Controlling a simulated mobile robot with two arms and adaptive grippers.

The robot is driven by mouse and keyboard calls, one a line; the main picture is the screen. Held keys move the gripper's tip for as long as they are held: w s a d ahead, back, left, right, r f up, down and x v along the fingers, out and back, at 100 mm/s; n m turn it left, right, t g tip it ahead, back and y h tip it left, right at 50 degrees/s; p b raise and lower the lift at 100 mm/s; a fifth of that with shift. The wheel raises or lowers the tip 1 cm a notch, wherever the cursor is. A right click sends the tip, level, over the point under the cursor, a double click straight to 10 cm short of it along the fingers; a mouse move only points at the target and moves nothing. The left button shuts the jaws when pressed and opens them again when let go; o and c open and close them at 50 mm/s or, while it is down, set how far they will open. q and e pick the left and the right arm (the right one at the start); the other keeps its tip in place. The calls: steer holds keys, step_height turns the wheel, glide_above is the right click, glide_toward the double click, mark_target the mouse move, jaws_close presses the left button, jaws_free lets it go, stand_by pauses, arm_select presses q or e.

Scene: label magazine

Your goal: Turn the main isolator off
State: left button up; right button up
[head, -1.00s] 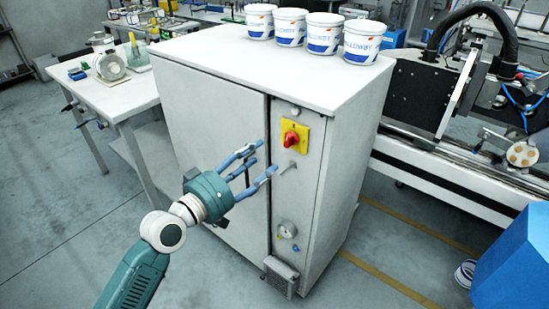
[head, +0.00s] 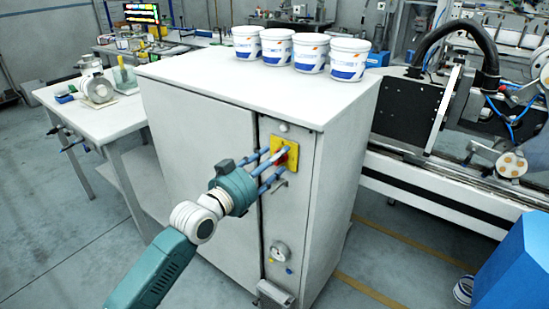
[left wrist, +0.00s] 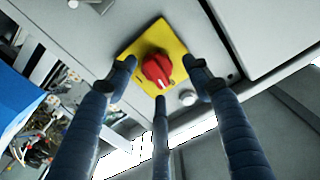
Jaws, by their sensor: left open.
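The main isolator is a red rotary knob on a yellow plate (head: 291,148), on the narrow front panel of the white cabinet (head: 205,150). My left gripper (head: 280,165) is in front of it, its blue fingers reaching to the plate and partly hiding the knob. In the left wrist view the red knob (left wrist: 157,70) shows between the spread fingers, with a white mark on its lower side. The yellow plate (left wrist: 150,45) lies behind it. The fingers are open around the knob; I cannot tell whether they touch it. My right gripper is not in view.
White tubs (head: 291,48) stand on the cabinet top. A side table (head: 95,115) is at left, a machine (head: 440,140) and a blue box (head: 515,265) at right.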

arm_select(q)
steer(key=shift+w+d, duration=0.2)
steer(key=c, duration=1)
steer(key=shift+a+r+n+p, duration=0.15)
steer(key=shift+r+n+p, duration=0.2)
steer(key=shift+n, duration=0.55)
steer(key=shift+c, duration=0.4)
steer(key=o, duration=1.1)
steer(key=shift+w, duration=0.1)
steer(key=shift+f, duration=0.1)
steer(key=shift+f, duration=0.1)
